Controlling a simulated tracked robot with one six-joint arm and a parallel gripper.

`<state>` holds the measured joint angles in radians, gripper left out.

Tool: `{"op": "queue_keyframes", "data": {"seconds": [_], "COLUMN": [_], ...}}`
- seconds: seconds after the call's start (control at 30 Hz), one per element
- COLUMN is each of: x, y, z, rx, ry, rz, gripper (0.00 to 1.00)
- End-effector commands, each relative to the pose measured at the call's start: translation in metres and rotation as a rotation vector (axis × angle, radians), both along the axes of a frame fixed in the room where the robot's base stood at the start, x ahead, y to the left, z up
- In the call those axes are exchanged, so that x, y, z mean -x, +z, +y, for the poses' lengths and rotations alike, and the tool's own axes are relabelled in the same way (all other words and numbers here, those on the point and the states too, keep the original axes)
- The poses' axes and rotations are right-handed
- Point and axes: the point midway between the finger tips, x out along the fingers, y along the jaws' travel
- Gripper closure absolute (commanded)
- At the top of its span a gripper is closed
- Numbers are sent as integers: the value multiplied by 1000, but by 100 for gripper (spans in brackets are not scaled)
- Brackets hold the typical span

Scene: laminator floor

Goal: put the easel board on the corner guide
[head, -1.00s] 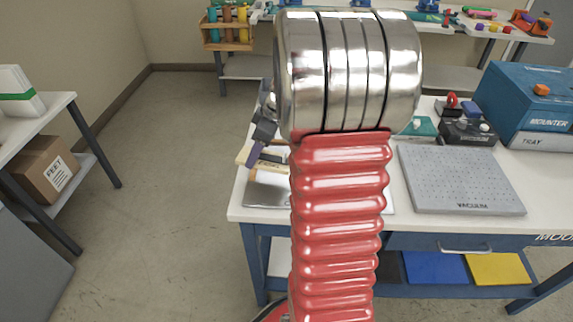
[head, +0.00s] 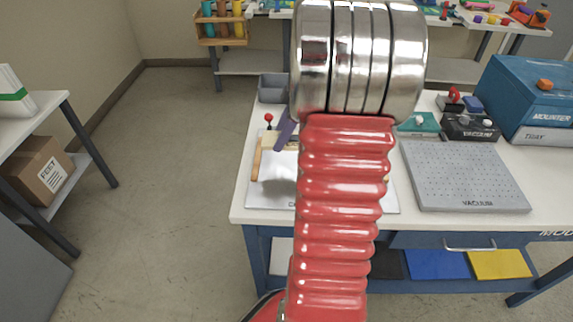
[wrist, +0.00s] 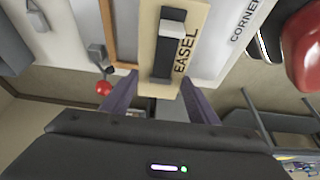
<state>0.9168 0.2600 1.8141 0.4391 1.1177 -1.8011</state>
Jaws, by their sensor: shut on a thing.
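The easel board (wrist: 183,45) is a pale wooden piece marked EASEL, with a dark slot and a grey block on its face. My gripper (wrist: 158,92) has purple fingers, shut on its near end in the wrist view. In the head view, a purple finger of my gripper (head: 285,130) and a pale bit of the board (head: 269,142) show left of my arm. The corner guide (head: 268,185) is a silver plate with an orange-brown wooden rail (head: 257,158). Its label also shows in the wrist view (wrist: 238,35). The board is over the guide; I cannot tell whether they touch. My arm hides much of both.
A red-knobbed lever (head: 268,118) stands beside the guide's back left, with a grey bin (head: 272,88) behind. The grey vacuum plate (head: 465,175) and blue mounter (head: 530,95) are to the right.

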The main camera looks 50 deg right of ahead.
Motion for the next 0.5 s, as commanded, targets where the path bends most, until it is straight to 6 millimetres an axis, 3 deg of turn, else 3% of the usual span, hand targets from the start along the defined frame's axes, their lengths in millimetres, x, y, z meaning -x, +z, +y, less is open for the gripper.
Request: {"op": "queue_keyframes", "data": {"seconds": [0.3,0.5], "x": [1,1], "y": [-48,-59], "z": [0,-1], "rx": [-4,0], "ry": [-3,-3], "rz": [3,0], "gripper": [69,69]}}
